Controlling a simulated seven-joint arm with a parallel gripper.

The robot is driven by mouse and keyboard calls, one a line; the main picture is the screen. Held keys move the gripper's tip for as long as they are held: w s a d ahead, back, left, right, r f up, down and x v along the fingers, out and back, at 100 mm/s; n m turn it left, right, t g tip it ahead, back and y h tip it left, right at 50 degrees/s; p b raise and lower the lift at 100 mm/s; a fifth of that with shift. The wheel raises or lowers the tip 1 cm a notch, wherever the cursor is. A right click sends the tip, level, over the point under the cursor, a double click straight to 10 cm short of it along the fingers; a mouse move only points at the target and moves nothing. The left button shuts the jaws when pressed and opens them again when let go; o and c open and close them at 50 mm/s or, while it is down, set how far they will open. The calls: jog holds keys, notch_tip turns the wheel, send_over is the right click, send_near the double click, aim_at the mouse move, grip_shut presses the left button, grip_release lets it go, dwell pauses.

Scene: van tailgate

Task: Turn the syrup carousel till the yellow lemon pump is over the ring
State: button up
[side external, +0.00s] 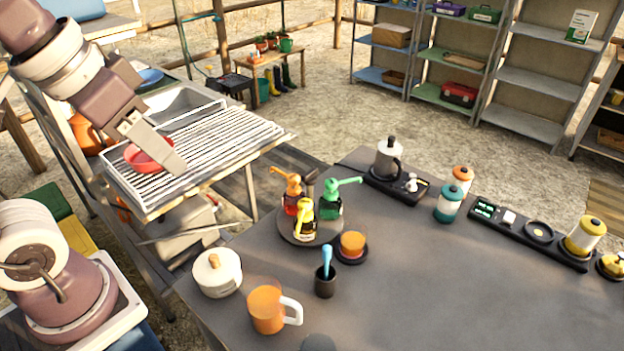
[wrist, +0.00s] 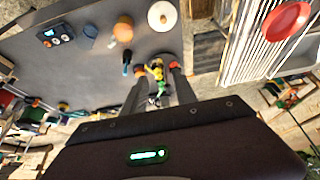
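The syrup carousel (side external: 293,238) is a round dark turntable on the grey table. It carries a yellow pump bottle (side external: 303,213) at the front, a green one (side external: 331,200) at the right, an orange-red one (side external: 291,195) at the back left and a dark one behind. The dark ring (side external: 345,260) lies at the carousel's front right, with an orange-filled glass (side external: 352,241) on it. The yellow pump is left of the ring, not over it. My gripper (side external: 178,166) is above the dish rack, away from the carousel. In the wrist view my gripper (wrist: 158,68) is open and empty; the carousel shows beyond its fingers.
A white lidded pot (side external: 217,272), an orange mug (side external: 267,308) and a dark cup with a blue utensil (side external: 325,282) stand close in front of the carousel. A kettle (side external: 388,160) is behind it. The rack holds a red bowl (side external: 150,154). The table's right front is clear.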

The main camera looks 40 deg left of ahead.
jog(key=w+r+g, duration=0.1)
jog(key=w+g, duration=0.1)
jog(key=w, duration=0.9)
jog(key=g, duration=0.3)
send_over(310, 171)
notch_tip(310, 171, down, 12)
jog(key=shift+s+r, duration=0.15)
jog(key=shift+r, duration=0.05)
notch_tip(310, 171, down, 7)
jog(key=shift+r, duration=0.1)
jog(key=shift+f, duration=0.25)
grip_shut()
jog(key=shift+r, duration=0.1)
